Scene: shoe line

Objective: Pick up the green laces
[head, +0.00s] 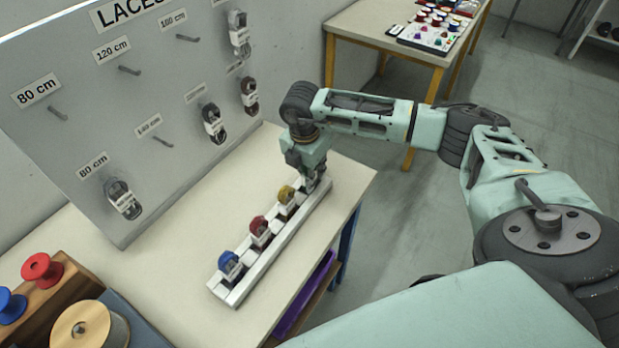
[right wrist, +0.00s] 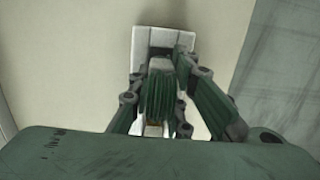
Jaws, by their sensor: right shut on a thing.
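The green laces (right wrist: 158,93) show in the right wrist view as a coiled bundle between the fingers of my right gripper (right wrist: 160,108). The gripper is shut on them. In the head view my right gripper (head: 311,178) points down at the far end of the white rack (head: 238,292) and hides the green laces there. Blue laces (head: 230,264), red laces (head: 260,230) and yellow laces (head: 286,196) stand in a row in the rack. The rack's end also shows in the right wrist view (right wrist: 145,38). I cannot tell whether the green laces still touch the rack. My left gripper is not in view.
A grey lace board (head: 150,130) with hooks and several dark lace bundles stands behind the rack. Red (head: 42,268) and blue (head: 10,304) spools sit at the lower left. The table (head: 180,250) is bare around the rack. Another table (head: 370,25) stands at the back.

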